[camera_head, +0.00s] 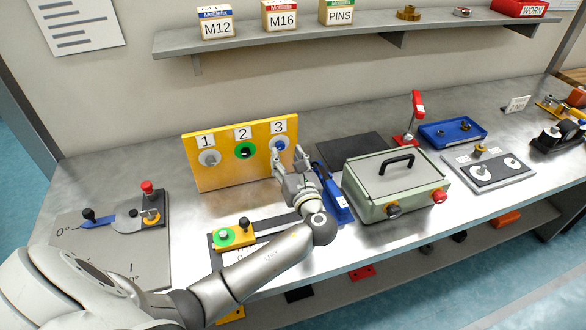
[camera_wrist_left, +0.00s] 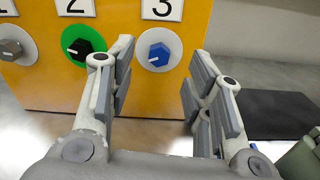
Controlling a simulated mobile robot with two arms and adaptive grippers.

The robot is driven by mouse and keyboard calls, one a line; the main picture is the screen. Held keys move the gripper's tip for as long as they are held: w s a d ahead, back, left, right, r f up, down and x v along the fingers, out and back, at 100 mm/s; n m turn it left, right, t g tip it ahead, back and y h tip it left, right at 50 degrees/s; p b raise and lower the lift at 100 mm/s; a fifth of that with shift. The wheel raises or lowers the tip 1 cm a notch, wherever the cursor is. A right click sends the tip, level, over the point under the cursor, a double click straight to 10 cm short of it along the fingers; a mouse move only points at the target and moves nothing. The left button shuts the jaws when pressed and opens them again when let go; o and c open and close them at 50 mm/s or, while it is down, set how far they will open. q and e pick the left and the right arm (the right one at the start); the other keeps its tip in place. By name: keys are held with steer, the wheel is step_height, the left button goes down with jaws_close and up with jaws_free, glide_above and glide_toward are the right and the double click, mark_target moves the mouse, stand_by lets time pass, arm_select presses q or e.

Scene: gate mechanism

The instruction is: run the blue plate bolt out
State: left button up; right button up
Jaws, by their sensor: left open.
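A long blue plate (camera_head: 338,204) lies on the bench, partly hidden behind my left wrist. Its bolt is not clear to see. My left gripper (camera_head: 290,158) is open and empty, with its fingers pointing at the yellow panel (camera_head: 235,175) near the number 3. In the left wrist view, the open fingers (camera_wrist_left: 156,85) stand on either side of the blue knob (camera_wrist_left: 159,54) on its white disc, apart from it. Only a small bit of blue shows behind the right finger there. My right gripper is not in view.
A green-grey box (camera_head: 375,201) with a black handle stands just right of the blue plate. A yellow block with a green disc (camera_head: 224,237) sits on a dark rail to the left. A black mat (camera_head: 350,148) lies behind. A shelf (camera_head: 300,36) runs above.

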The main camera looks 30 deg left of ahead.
mark_target(279, 147)
arm_select(q)
steer(key=x, duration=0.4)
steer(key=shift+w+a, duration=0.2)
steer(key=shift+c, duration=1.2)
steer(key=c, duration=0.7)
steer(key=o, duration=0.3)
jaws_close()
steer(key=n+b, duration=0.2)
steer(key=n, duration=0.1)
steer(key=n+b, duration=0.3)
steer(key=f+n+b, duration=0.1)
steer(key=n+b, duration=0.1)
steer(key=n, duration=0.2)
steer(key=shift+s, duration=0.3)
steer(key=shift+r+n+b, duration=0.1)
steer(key=shift+n+b, duration=0.45)
steer(key=shift+n, duration=0.25)
steer(key=shift+r, duration=0.25)
steer(key=shift+o, duration=1.8)
jaws_free()
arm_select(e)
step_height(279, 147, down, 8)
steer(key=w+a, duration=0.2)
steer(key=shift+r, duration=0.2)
